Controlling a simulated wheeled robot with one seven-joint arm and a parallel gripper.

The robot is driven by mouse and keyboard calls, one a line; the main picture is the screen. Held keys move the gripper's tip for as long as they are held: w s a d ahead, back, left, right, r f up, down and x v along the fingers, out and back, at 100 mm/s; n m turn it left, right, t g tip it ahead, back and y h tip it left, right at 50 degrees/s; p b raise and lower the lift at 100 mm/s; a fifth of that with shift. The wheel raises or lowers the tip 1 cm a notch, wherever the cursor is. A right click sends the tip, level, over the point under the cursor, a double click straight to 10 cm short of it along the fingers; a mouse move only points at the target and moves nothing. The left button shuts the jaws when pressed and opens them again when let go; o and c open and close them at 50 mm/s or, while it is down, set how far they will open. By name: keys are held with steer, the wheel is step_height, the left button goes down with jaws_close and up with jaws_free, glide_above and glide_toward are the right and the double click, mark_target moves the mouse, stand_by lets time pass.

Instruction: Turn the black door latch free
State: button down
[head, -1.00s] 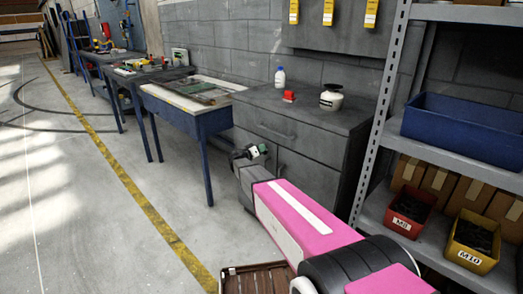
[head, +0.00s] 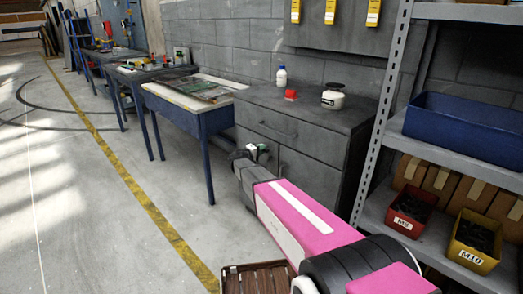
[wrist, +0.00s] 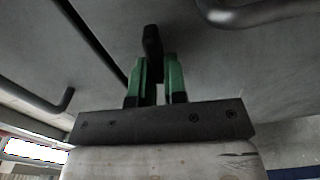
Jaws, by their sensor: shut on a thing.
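The black latch (wrist: 152,42) shows in the wrist view on the grey cabinet's door face. It stands out from the door near the dark gap between two panels. My gripper (wrist: 154,70) has green fingers, one on each side of the latch's lower end, and is shut on it. In the head view my gripper (head: 259,150) is at the front of the grey cabinet (head: 318,168), below its drawer. The latch cannot be made out in the head view, and its inner end is hidden between the fingers in the wrist view.
A white bottle (head: 281,76), a red block (head: 290,94) and a white jar (head: 333,96) stand on the cabinet. A metal shelf rack with a blue bin (head: 460,135) is close at right. A blue-legged bench (head: 205,125) stands at left. Floor at left is clear.

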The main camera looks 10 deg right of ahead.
steer(key=shift+f+n, duration=0.1)
steer(key=shift+n, duration=0.4)
steer(key=c, duration=1.2)
jaws_free()
steer(key=shift+o, duration=0.2)
steer(key=v, duration=1)
steer(key=shift+s+a, duration=0.2)
steer(key=shift+a, duration=0.15)
